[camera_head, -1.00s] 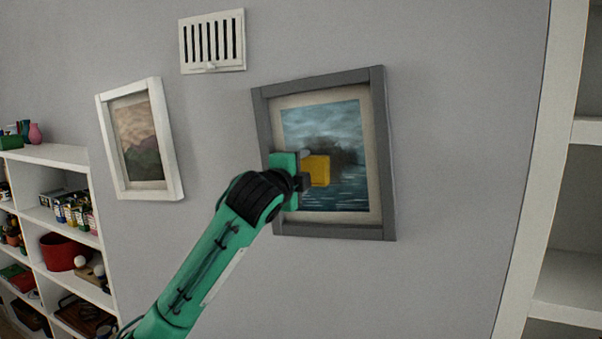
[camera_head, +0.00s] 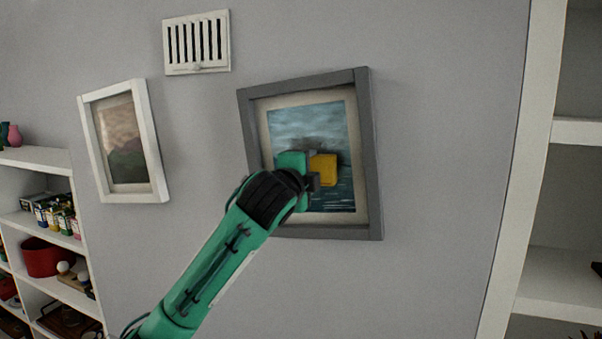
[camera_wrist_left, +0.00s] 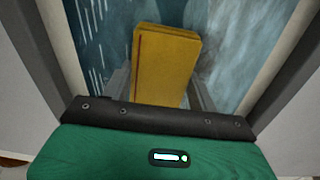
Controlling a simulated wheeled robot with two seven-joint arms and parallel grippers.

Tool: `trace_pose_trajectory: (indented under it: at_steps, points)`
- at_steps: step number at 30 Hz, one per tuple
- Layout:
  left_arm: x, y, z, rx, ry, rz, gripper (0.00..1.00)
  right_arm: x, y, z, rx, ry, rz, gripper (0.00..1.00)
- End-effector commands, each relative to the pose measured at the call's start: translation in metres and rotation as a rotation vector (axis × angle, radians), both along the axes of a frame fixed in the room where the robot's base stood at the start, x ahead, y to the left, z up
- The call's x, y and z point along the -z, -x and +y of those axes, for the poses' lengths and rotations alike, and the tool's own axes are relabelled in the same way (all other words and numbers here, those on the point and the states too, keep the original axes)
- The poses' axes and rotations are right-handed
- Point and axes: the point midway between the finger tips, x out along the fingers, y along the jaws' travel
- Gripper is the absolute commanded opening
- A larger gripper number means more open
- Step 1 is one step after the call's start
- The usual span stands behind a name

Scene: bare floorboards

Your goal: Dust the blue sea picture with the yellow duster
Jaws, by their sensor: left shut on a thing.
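The blue sea picture (camera_head: 308,122) hangs on the grey wall in a grey frame with a pale mat. My left gripper (camera_head: 313,180) is in front of its lower middle, shut on the yellow duster (camera_head: 324,168). In the left wrist view the duster (camera_wrist_left: 165,62) stands out between the fingers towards the picture (camera_wrist_left: 232,45). I cannot tell whether it touches the picture's surface. The gripper and duster hide part of the dark shape in the picture. My right gripper is not in view.
A white-framed landscape picture (camera_head: 124,145) hangs to the left, and a white vent (camera_head: 197,43) above. White shelves with several objects (camera_head: 45,158) stand at the left. Another white shelf unit (camera_head: 530,150) stands at the right.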

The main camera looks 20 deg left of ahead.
Motion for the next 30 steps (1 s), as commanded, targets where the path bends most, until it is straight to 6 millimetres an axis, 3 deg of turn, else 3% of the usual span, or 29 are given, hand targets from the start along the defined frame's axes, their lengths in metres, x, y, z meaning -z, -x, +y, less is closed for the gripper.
trace_pose_trajectory:
  at_steps: [19, 30]
  points:
    - [-0.006, -0.004, -0.042, 0.002, 0.0, 0.0, 0.41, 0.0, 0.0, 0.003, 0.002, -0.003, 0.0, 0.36]
    - [-0.021, -0.002, -0.041, 0.0, 0.001, -0.001, 0.41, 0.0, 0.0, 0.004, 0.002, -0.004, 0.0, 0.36]
